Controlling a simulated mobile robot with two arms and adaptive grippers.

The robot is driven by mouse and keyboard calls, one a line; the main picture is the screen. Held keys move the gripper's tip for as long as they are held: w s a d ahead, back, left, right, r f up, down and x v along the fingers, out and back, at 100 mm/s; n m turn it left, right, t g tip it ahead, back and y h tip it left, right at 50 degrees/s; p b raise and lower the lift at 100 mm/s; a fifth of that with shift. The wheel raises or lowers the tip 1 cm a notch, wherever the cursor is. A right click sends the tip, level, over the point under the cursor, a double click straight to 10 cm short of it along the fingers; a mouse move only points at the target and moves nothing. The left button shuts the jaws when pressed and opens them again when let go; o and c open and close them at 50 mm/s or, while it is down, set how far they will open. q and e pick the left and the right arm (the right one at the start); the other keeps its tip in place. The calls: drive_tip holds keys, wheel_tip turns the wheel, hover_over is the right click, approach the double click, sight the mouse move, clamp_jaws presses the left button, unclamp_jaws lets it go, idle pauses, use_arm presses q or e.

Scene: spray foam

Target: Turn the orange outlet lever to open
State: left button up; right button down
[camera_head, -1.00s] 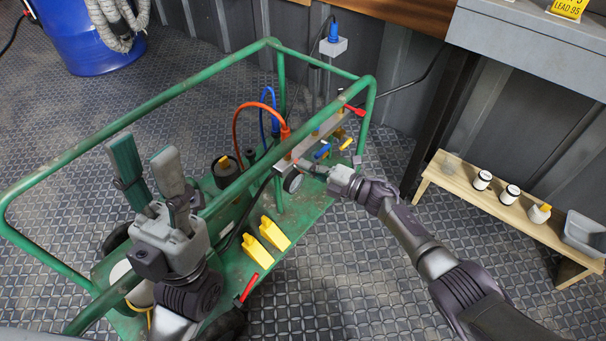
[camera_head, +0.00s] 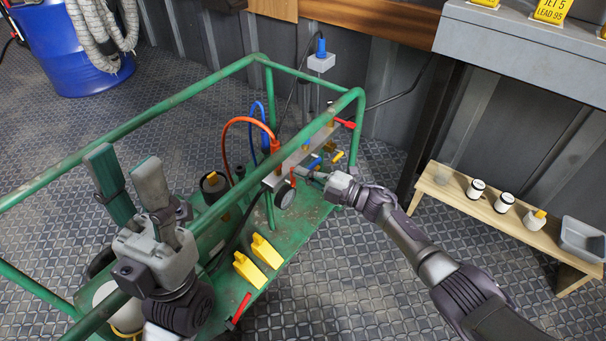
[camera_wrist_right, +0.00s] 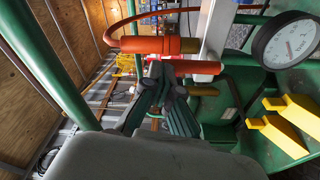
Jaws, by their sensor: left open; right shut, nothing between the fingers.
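The orange-red outlet lever (camera_head: 292,178) is a small bar on the grey manifold (camera_head: 271,180) of the green cart. In the right wrist view the lever (camera_wrist_right: 197,67) lies just beyond my fingertips, below the orange hose fitting (camera_wrist_right: 160,45). My right gripper (camera_head: 306,173) is shut and empty, its tips close beside the lever; I cannot tell whether they touch it. Its dark green fingers (camera_wrist_right: 165,92) also show in the right wrist view. My left gripper (camera_head: 124,165) is open and empty, raised over the cart's left part.
The green cart rail (camera_head: 215,210) runs between my arms. A round gauge (camera_head: 284,197) hangs by the manifold. Blue (camera_head: 315,162), yellow (camera_head: 338,156) and red (camera_head: 345,123) handles sit nearby. Yellow wedge-shaped parts (camera_head: 266,251) are on the cart deck. A wooden bench (camera_head: 452,189) stands at right.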

drive_tip(key=shift+w+a+r, duration=0.1)
drive_tip(key=shift+w+r, duration=0.05)
drive_tip(key=shift+r, duration=0.1)
drive_tip(key=v, duration=1.2)
drive_tip(key=shift+f, duration=0.25)
drive_tip(key=shift+d, duration=0.25)
